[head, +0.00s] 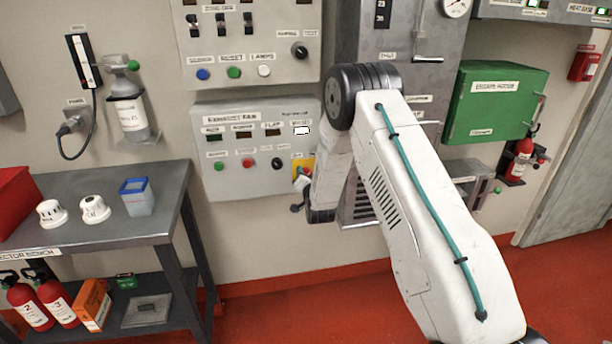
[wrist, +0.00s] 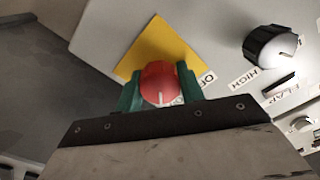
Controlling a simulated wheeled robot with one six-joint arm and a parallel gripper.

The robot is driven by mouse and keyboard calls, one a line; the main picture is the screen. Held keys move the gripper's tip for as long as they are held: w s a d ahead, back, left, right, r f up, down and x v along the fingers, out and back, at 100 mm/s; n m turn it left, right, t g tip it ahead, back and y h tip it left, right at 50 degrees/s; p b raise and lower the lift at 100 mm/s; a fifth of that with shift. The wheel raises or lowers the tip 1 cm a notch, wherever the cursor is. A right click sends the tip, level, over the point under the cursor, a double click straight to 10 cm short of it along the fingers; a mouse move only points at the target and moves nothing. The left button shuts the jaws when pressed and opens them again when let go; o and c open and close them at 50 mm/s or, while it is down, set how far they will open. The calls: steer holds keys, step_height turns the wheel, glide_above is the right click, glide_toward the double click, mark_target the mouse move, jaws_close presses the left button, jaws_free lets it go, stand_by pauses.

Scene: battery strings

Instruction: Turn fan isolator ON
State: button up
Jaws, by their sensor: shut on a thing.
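The fan isolator is a red rotary knob (wrist: 158,83) on a yellow plate (wrist: 160,47), at the lower right corner of the grey exhaust fan panel (head: 232,184). In the wrist view my gripper (wrist: 160,86) has its green fingers on either side of the red knob, shut on it. A white mark on the knob points toward the bottom of the wrist picture. A label beside the plate reads partly "OF"; the rest is hidden by a finger. In the head view the yellow plate (head: 306,162) shows only partly behind my arm, and the knob is hard to make out.
A black knob (wrist: 272,46) labelled HIGH sits close to the isolator on the same panel. A grey bench (head: 110,240) with white detectors and a blue-lidded tub stands at left. A green box (head: 495,105) hangs at right. Red floor is open below.

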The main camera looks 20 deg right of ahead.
stand_by(0.3)
steer(key=o, duration=1)
steer(key=shift+v, duration=3.9)
